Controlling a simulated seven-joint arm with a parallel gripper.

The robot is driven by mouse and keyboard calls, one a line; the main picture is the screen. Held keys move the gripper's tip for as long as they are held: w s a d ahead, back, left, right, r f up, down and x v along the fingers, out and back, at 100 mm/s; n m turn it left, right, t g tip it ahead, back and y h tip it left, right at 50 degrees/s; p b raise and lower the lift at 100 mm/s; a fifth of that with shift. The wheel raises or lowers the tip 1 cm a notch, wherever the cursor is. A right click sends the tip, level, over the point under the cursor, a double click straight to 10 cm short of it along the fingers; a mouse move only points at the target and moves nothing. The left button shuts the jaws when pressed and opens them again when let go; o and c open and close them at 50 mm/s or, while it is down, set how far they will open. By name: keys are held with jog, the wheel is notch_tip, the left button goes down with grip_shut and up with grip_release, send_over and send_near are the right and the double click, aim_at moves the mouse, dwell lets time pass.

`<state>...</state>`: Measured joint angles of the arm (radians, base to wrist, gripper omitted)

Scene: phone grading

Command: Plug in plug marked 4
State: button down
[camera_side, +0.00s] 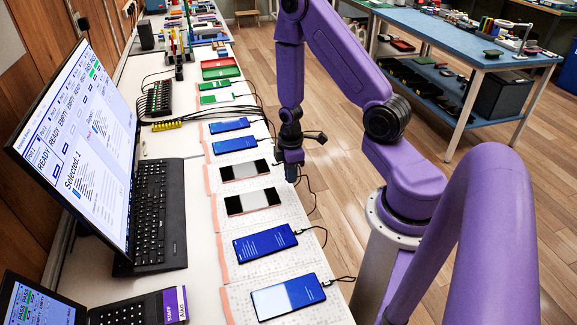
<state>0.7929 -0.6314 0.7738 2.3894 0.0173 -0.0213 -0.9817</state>
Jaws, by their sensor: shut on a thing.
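My gripper (291,174) points down at the right edge of the white bench, just beyond the right end of a dark-screened phone (244,170). It is shut on a small plug, which is mostly hidden by the fingers; a thin black cable (313,196) hangs near it. I cannot read any number on the plug. Another dark phone (252,201) lies nearer on its pad, with no plug clearly visible at its right end. Two nearer phones with lit blue screens, one (265,242) and another (288,297), have black cables at their right ends.
Two more blue-screened phones lie farther back, one (234,144) and another (229,125). A dark multi-port hub (159,98) with cables and green and red trays (220,73) stand beyond. A monitor (75,130) and keyboard (158,212) fill the left side.

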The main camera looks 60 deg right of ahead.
aim_at(285, 195)
jog(key=shift+s+d+f, duration=0.1)
jog(key=shift+s+f, duration=0.1)
jog(key=shift+f, duration=0.5)
jog(key=shift+s+d+f, duration=0.1)
jog(key=shift+s+f, duration=0.05)
jog(key=shift+f, duration=0.55)
jog(key=shift+w+a+f, duration=0.25)
jog(key=shift+a+f, duration=0.05)
jog(key=shift+f, duration=0.4)
jog(key=shift+w+a+f, duration=0.25)
jog(key=shift+f, duration=0.45)
jog(key=shift+w+a+f, duration=0.1)
jog(key=shift+w+a, duration=0.35)
dwell(1.7)
jog(key=c, duration=1.1)
grip_release()
jog(key=shift+s+d+r, duration=0.15)
jog(key=shift+r, duration=0.7)
jog(key=shift+s+d+r, duration=0.1)
jog(key=shift+r, duration=0.7)
jog(key=shift+s+d+r, duration=0.15)
jog(key=shift+r, duration=0.7)
jog(key=shift+a, duration=0.1)
